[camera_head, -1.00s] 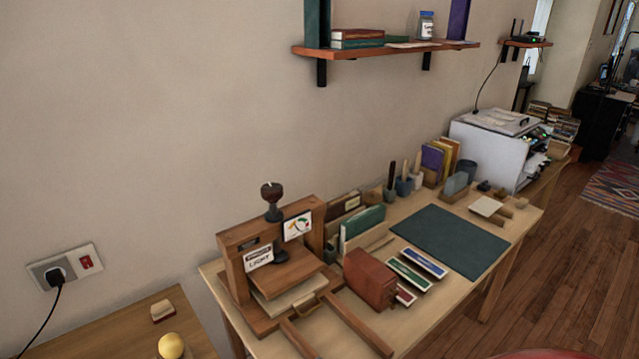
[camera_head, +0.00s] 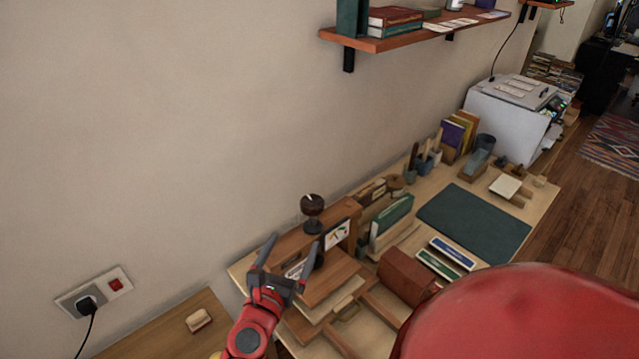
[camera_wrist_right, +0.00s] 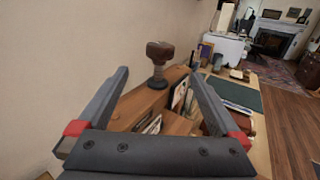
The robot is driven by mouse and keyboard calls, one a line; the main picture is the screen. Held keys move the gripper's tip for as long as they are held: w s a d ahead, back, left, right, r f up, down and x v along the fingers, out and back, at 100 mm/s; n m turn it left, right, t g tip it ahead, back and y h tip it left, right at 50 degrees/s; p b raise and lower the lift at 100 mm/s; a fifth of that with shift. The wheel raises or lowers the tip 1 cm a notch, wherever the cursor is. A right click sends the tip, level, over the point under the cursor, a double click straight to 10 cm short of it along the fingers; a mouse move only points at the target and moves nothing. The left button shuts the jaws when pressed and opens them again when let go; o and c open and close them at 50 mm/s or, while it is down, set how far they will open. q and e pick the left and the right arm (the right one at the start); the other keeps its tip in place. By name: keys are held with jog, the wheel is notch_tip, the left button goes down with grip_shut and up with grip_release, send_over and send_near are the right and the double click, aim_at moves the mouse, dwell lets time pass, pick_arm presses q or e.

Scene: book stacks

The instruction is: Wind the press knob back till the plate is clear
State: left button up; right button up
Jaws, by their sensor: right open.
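The wooden book press stands at the left end of the workbench, with its dark round knob (camera_head: 312,205) on a short spindle above the top beam (camera_head: 290,238). The wooden press plate (camera_head: 330,285) sits below the beam, above a pale block (camera_head: 345,300); any gap between them is unclear. My right gripper (camera_head: 292,242) is open and empty, in front of the beam and below and left of the knob in the head view. In the right wrist view the knob (camera_wrist_right: 160,50) shows beyond and between the open fingertips, apart from them. My left gripper is not in view.
A brown leather-like block (camera_head: 405,277) lies right of the press. A dark green mat (camera_head: 475,222) covers the bench's middle. A shelf (camera_head: 420,37) with books hangs above. A wall socket (camera_head: 95,292) and a lower table (camera_head: 170,330) are at left.

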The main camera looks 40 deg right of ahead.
aim_at(316, 196)
jog(key=p+x, duration=0.5)
jog(key=x, duration=1)
jog(key=shift+w+d+r, duration=0.15)
jog(key=shift+d, duration=0.05)
jog(key=shift+w+d, duration=0.4)
jog(key=shift+d, duration=0.15)
jog(key=shift+c, duration=0.2)
jog(key=c, duration=1.3)
